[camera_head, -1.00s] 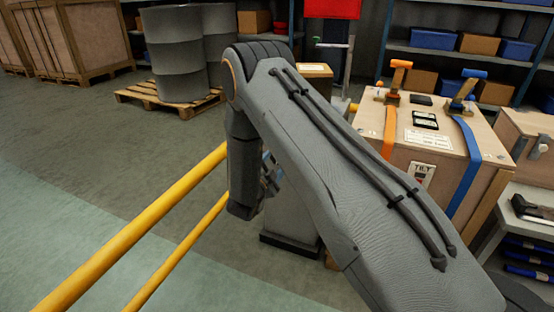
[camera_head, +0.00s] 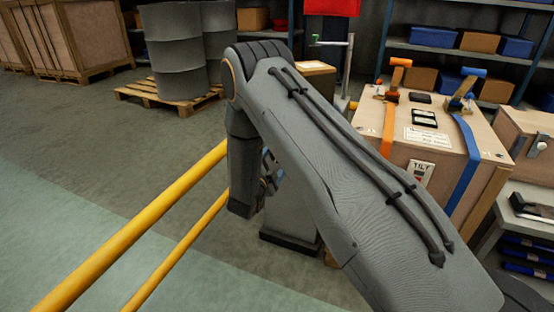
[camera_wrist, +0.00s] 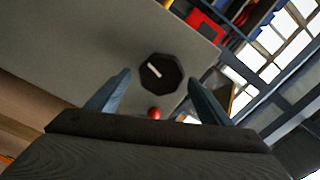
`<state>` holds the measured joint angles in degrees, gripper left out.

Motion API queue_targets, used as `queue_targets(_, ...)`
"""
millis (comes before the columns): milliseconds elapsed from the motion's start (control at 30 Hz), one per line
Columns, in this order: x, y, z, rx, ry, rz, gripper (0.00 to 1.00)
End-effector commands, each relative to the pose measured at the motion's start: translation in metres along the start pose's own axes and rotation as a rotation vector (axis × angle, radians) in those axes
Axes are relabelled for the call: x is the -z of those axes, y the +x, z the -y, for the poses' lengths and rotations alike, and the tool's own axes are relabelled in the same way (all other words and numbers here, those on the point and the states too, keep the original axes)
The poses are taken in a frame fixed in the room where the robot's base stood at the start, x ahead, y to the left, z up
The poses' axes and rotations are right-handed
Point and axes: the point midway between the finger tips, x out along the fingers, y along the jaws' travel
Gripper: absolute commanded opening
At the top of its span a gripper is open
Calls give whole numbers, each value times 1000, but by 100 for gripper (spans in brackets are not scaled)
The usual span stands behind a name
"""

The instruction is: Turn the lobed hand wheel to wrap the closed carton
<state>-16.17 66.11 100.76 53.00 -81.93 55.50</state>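A dark, many-sided hand wheel (camera_wrist: 160,73) with a white mark sits on a grey panel (camera_wrist: 90,50) in the wrist view. My gripper (camera_wrist: 160,77) is open, with one blue-grey finger on each side of the wheel. I cannot tell whether the fingers touch it. In the head view my gripper (camera_head: 269,180) is mostly hidden behind my arm, beside a grey pedestal (camera_head: 288,215). A brown carton (camera_head: 318,68) shows behind my arm, partly covered; I cannot tell whether it is the one to wrap. The wheel is hidden in the head view.
A red knob (camera_wrist: 154,113) lies just below the wheel in the wrist view. Yellow rails (camera_head: 140,232) run along the left of my arm. A large strapped crate (camera_head: 395,160) stands at right. Drums (camera_head: 180,55) stand on a pallet behind. Open floor lies left.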

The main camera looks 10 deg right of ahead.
Motion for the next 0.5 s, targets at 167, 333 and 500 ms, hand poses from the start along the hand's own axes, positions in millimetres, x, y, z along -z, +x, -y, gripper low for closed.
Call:
queue_targets(167, 0, 0, 1, 1, 1, 0, 73)
queue_targets(333, -1, -9, 2, 2, 0, 3, 73)
queue_targets(500, -1, -35, 2, 2, -1, 4, 73)
